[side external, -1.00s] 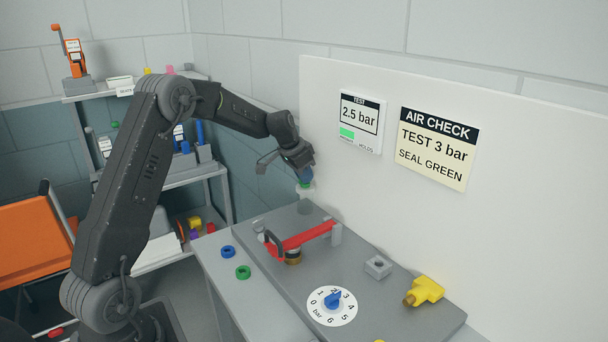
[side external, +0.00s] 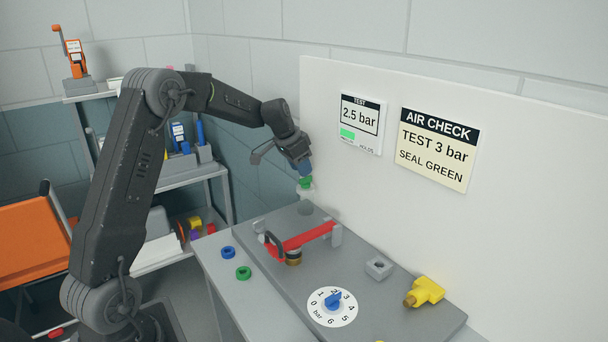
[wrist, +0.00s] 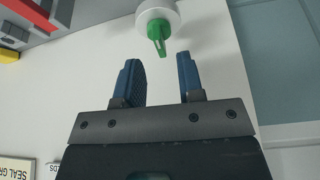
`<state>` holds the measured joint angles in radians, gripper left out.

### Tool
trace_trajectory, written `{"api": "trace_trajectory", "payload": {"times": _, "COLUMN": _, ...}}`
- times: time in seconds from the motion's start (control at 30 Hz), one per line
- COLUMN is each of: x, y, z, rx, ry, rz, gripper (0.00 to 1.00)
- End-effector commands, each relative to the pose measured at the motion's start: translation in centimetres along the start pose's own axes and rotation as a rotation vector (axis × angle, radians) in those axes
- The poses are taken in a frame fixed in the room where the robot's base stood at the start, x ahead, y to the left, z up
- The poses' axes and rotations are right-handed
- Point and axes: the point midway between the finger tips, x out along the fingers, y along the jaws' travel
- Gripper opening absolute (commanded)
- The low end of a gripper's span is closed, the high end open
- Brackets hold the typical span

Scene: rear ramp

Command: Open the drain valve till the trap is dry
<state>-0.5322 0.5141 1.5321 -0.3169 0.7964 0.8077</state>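The drain valve appears to be the green lever (wrist: 158,36) on a round white body (wrist: 160,11) in the wrist view. In the side view the green part (side external: 305,183) sits on its white body (side external: 306,192) at the far end of the grey plate, by the white panel. My gripper (wrist: 157,58) is open, its two blue fingers apart and nothing between them. The lever stands just beyond the fingertips, roughly centred on the gap. In the side view my gripper (side external: 304,170) is just above the green part. I cannot see whether the trap holds water.
A red lever (side external: 302,240) lies across the plate (side external: 290,285), near a blue-knobbed dial (side external: 333,303), a grey block (side external: 378,267) and a yellow fitting (side external: 425,291). The white panel (side external: 530,200) rises close beside my gripper. The display (side external: 361,120) reads 2.5 bar.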

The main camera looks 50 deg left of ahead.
Motion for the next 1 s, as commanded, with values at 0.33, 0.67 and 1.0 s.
{"api": "trace_trajectory", "payload": {"times": 0.33, "x": -7.7, "y": -0.1, "z": 0.0, "rx": 0.001, "ry": 0.002, "rz": -0.003, "gripper": 0.35}}
{"api": "trace_trajectory", "payload": {"times": 0.67, "x": -10.1, "y": 0.0, "z": 0.1, "rx": 0.000, "ry": -0.002, "rz": 0.000, "gripper": 0.35}}
{"api": "trace_trajectory", "payload": {"times": 1.0, "x": -10.1, "y": 0.0, "z": 0.1, "rx": 0.000, "ry": -0.002, "rz": 0.000, "gripper": 0.35}}
